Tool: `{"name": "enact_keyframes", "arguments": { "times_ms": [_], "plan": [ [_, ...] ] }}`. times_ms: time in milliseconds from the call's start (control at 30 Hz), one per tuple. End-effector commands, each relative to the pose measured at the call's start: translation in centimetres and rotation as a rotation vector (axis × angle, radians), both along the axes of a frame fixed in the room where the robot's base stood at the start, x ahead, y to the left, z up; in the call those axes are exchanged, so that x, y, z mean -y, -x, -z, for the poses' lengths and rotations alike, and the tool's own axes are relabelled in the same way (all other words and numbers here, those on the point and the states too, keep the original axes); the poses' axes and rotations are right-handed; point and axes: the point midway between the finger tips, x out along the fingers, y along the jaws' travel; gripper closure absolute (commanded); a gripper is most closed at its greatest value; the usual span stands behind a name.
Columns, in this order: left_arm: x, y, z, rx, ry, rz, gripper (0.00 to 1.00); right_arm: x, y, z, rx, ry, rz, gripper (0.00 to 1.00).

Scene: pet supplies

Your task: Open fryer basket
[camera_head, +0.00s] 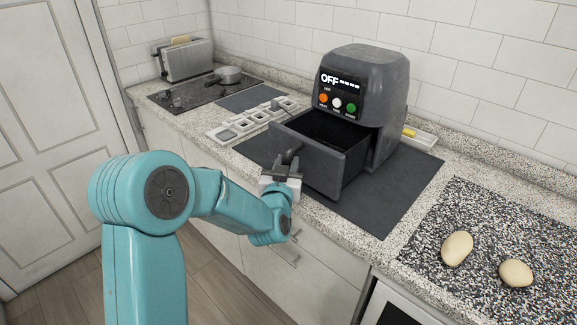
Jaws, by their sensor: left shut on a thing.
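The dark grey air fryer (369,75) stands on a dark mat on the counter, with a display that reads OFF. Its fryer basket (337,165) is pulled out toward the front left, and its dark inside shows from above. I see nothing in the visible part of the inside. My left gripper (288,167) is at the front of the basket, shut on the basket handle (291,154). The fingers partly hide the handle. My right gripper is not in view.
A segmented white tray (236,131) lies left of the fryer. A toaster (187,59) and a pan (229,75) on a cooktop are farther back. Two potato-like items (457,249) lie on a speckled board at the right. Cabinet fronts drop below the counter edge.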

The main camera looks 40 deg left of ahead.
Motion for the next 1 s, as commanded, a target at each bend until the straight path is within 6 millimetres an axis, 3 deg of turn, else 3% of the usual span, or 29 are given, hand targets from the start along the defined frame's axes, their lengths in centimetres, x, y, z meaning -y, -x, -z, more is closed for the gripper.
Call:
{"name": "enact_keyframes", "arguments": {
  "times_ms": [200, 233, 267, 667, 767, 1000],
  "plan": [
    [-0.1, 0.1, 0.0, 0.001, 0.000, -0.001, 1.00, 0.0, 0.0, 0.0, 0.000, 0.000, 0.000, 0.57],
    [-0.1, 0.1, -0.1, 0.001, 0.000, -0.001, 0.59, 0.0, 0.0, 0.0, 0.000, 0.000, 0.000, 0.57],
    [-0.1, 0.1, -0.1, 0.001, 0.000, -0.001, 0.51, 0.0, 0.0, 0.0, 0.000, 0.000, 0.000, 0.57],
    [0.3, 1.0, 0.0, 0.002, 0.000, 0.000, 0.51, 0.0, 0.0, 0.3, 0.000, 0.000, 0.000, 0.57],
    [1.2, 2.5, 0.1, 0.002, 0.000, 0.002, 0.51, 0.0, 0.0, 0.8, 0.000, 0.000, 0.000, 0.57],
    [4.4, 8.1, 0.1, 0.003, -0.001, 0.003, 0.51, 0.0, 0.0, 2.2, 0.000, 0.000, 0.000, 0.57]
  ]
}}
